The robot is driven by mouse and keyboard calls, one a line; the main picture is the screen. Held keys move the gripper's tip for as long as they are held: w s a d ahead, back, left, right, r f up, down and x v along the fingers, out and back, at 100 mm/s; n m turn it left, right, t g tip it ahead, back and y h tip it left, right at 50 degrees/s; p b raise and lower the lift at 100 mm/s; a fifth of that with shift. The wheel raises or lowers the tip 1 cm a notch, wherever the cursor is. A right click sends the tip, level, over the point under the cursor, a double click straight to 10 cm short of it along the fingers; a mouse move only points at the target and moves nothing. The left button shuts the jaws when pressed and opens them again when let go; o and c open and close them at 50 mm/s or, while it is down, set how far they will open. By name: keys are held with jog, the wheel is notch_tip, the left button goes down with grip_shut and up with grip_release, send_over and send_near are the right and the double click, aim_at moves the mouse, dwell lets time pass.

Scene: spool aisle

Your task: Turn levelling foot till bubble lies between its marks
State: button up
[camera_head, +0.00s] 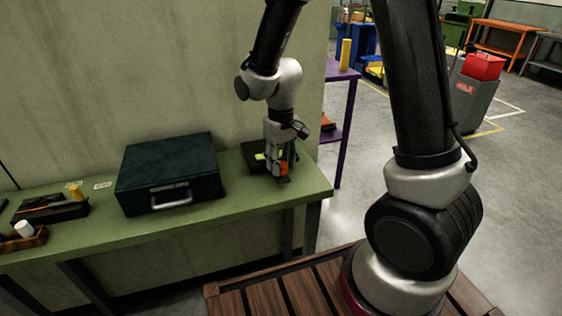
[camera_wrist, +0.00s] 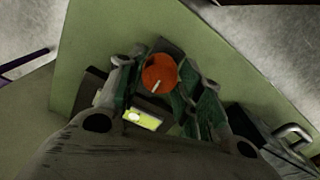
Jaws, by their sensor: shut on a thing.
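The levelling foot shows as a round orange knob with a pale line on its top (camera_wrist: 159,72). In the head view the orange knob (camera_head: 284,169) is at the right end of the green bench, partly covered by my gripper (camera_head: 281,172). My gripper is shut on the knob, with a finger on each side of it in the wrist view. A yellow-green bubble vial (camera_wrist: 143,119) lies just below the knob in the wrist view. A pale bubble (camera_wrist: 134,116) shows towards its left end. I cannot make out the vial's marks.
A dark case with a handle (camera_head: 170,173) stands on the green bench (camera_head: 235,208), left of my gripper. Small trays (camera_head: 48,212) sit at the bench's left end. A purple shelf (camera_head: 341,120) stands beyond its right end. The bench front between case and gripper is clear.

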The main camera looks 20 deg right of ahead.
jog(key=n, duration=1.1)
jog(key=shift+n, duration=0.3)
dwell(0.4)
jog(key=o, duration=1)
jog(key=shift+o, duration=0.2)
notch_tip(320, 180, up, 12)
